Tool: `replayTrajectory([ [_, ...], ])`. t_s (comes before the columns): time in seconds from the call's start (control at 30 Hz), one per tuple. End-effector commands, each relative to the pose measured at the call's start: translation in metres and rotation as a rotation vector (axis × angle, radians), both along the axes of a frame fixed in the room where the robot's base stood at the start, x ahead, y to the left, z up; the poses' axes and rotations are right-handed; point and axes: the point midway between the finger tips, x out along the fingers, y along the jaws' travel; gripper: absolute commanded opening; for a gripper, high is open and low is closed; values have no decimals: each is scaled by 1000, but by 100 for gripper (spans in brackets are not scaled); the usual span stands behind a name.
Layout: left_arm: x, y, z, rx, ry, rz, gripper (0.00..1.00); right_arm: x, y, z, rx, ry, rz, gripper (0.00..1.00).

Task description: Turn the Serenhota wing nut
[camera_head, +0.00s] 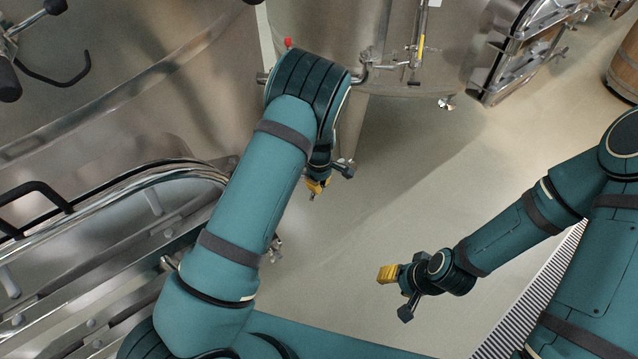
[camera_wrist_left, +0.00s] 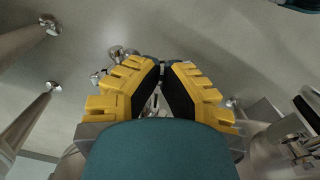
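No label reading Serenhota is legible. A small metal fitting (camera_head: 277,247), possibly a wing nut, shows beside my left forearm at the edge of the left vat's hatch. My left gripper (camera_head: 317,190) hangs beyond it in the head view, apart from it, mostly hidden by its own wrist. In the left wrist view the yellow fingers (camera_wrist_left: 162,70) converge with a narrow gap at the tips. Shiny metal fittings (camera_wrist_left: 120,53) show past the left finger; contact cannot be told. My right gripper (camera_head: 388,274) is over the floor, clear of everything; its finger gap is not visible.
A large steel vat (camera_head: 130,80) with a rimmed hatch (camera_head: 130,192) fills the left. Another steel vat (camera_head: 335,25) on legs stands at the top centre. An open hatch door (camera_head: 515,50) and a wooden barrel (camera_head: 625,65) are at upper right. The middle floor is clear.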

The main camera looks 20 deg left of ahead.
Motion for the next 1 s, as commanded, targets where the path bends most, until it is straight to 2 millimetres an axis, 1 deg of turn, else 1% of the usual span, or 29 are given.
replayTrajectory([
  [0.4, -1, 0, -1, 0, 2, 5, 0, 0, 0, 0, 0, -1, 0, 47],
  [0.43, -1, 0, -1, 0, 2, 5, 17, 0, 0, 0, 0, -1, 0, 47],
  [0.47, -1, 0, -1, 0, 2, 5, 27, 0, 0, 0, 0, -1, 0, 47],
  [0.5, -1, 0, -1, 0, 2, 5, 36, 0, 0, 0, 0, -1, 0, 47],
  [0.83, 0, 0, 2, 0, 0, 5, 36, 0, 0, 0, 0, 0, 0, 47],
  [0.93, 1, 0, 11, 0, -2, 5, 36, 0, 0, 0, 0, 0, 0, 47],
  [1.0, 1, 0, 21, 0, -3, 5, 36, 0, 0, 0, 0, 0, 0, 47],
])
